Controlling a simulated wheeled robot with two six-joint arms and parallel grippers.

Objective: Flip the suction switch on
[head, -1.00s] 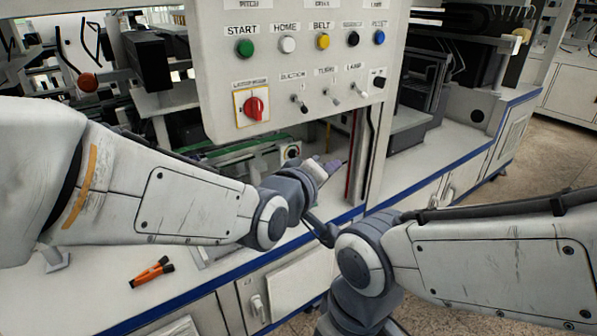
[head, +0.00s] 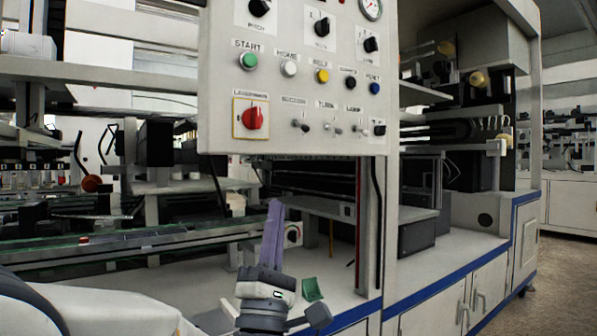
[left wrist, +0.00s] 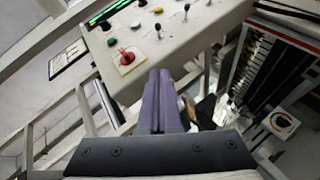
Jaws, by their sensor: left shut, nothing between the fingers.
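The suction switch (head: 301,126) is a small toggle on the white control panel (head: 220,125), right of the red rotary knob (head: 252,117). Its lever is too small for me to tell its position. In the left wrist view a toggle that looks like it (left wrist: 158,31) stands right of the red knob (left wrist: 127,57). My left gripper (head: 275,204) is shut and empty, its purple fingers pointing up below the panel's lower edge, apart from the switch. The fingers also show in the left wrist view (left wrist: 160,73), aimed toward the panel. My right gripper is out of view.
Other toggles (head: 331,129) sit close to the right of the suction switch. The green start button (head: 249,61) and other coloured buttons are above. A grey post (head: 390,230) stands right, below the panel. A green part (head: 312,289) lies on the bench beside my left wrist.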

